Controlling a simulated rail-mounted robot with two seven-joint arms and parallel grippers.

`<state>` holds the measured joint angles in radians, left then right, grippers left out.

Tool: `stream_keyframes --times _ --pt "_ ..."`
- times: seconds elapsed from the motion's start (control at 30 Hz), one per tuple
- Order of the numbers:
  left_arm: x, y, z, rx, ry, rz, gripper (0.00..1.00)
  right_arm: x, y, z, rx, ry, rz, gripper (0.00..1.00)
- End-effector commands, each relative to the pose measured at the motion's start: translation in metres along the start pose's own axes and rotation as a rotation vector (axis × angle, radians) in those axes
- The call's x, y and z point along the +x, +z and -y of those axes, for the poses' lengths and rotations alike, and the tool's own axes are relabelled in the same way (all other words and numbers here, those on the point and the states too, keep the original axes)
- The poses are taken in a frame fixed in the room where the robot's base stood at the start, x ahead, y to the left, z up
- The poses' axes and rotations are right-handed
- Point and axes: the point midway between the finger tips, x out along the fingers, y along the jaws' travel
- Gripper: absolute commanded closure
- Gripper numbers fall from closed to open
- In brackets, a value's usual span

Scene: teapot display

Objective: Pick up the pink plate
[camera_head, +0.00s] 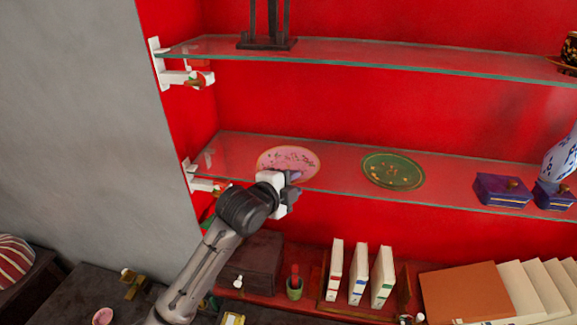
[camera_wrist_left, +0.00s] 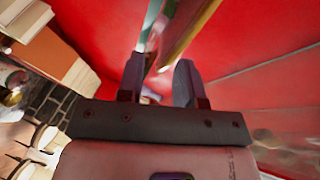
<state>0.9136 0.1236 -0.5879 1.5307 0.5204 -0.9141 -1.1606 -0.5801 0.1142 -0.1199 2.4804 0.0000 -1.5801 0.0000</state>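The pink plate (camera_head: 287,158), with a gold rim and dark floral marks, lies on the lower glass shelf (camera_head: 335,175) left of a green plate. My left gripper (camera_head: 294,184) is at the shelf's front edge, just in front of the plate, and overlaps its near rim in the head view. In the left wrist view my two fingers (camera_wrist_left: 160,70) are apart. A gold-rimmed edge, seemingly the plate (camera_wrist_left: 186,32), runs toward the gap between them. Whether either finger touches it cannot be told. My right gripper is not in view.
The green plate (camera_head: 393,170) lies to the right, then blue boxes (camera_head: 500,190) and a blue-and-white vase (camera_head: 562,158). An upper glass shelf (camera_head: 350,54) is above. Books (camera_head: 358,275) and a small potted cactus (camera_head: 294,284) stand below.

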Motion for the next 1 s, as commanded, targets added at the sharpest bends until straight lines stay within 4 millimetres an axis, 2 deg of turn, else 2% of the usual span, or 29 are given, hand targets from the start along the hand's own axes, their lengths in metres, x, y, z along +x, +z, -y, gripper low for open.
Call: stream_keyframes --times 0.03,0.33,0.8,1.0 --pt "0.000 0.000 0.000 0.000 0.000 0.000 0.72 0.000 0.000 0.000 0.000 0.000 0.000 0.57" --pt "0.000 0.000 0.000 0.000 0.000 0.000 1.00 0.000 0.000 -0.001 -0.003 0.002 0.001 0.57" --pt "0.000 0.000 0.001 -0.001 0.000 0.000 1.00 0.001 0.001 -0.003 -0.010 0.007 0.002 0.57" --pt "-0.004 -0.003 0.013 0.002 -0.003 0.000 1.00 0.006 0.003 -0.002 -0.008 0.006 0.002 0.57"
